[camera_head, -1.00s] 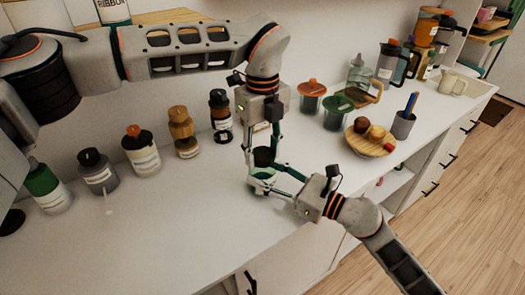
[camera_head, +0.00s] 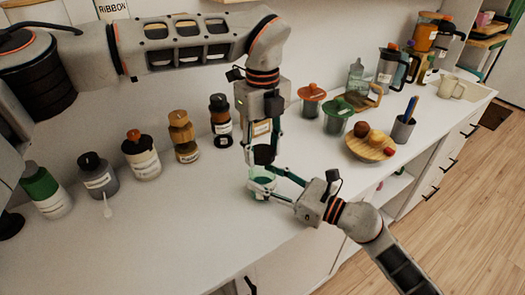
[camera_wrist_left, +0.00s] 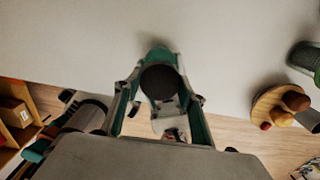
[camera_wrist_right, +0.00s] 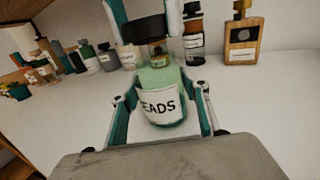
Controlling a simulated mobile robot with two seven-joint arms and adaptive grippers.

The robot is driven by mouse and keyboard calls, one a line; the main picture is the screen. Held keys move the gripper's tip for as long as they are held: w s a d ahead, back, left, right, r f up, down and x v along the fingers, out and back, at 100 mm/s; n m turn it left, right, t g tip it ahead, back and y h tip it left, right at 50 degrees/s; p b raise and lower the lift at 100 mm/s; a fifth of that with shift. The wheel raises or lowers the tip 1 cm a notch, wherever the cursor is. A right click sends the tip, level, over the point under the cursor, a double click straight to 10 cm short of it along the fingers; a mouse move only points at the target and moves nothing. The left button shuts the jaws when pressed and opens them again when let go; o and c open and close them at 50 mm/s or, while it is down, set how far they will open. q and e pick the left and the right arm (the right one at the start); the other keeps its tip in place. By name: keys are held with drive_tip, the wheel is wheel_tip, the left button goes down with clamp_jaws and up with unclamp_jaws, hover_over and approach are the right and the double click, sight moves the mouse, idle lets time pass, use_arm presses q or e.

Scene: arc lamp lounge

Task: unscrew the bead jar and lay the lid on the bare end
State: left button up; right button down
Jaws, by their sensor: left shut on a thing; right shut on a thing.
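The bead jar (camera_wrist_right: 162,98) is pale green glass with a white label reading "EADS". It stands upright at the counter's front edge and shows in the head view (camera_head: 263,187). My right gripper (camera_head: 270,190) is shut around its body. The black lid (camera_wrist_right: 143,28) is just above the jar, with a small gap between them in the right wrist view. My left gripper (camera_head: 263,153) reaches down from above and is shut on the lid. In the left wrist view the lid (camera_wrist_left: 160,82) covers part of the jar (camera_wrist_left: 158,53).
The white counter (camera_head: 150,235) is bare at the front left. To the right are a green-lidded cup (camera_head: 338,115), a wooden fruit plate (camera_head: 368,152) and a pen cup (camera_head: 402,129).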

sight(262, 151)
use_arm(q)
drive_tip(key=shift+r, duration=0.15)
drive_tip(key=shift+r, duration=1.9)
use_arm(e)
drive_tip(key=c, duration=1)
unclamp_jaws()
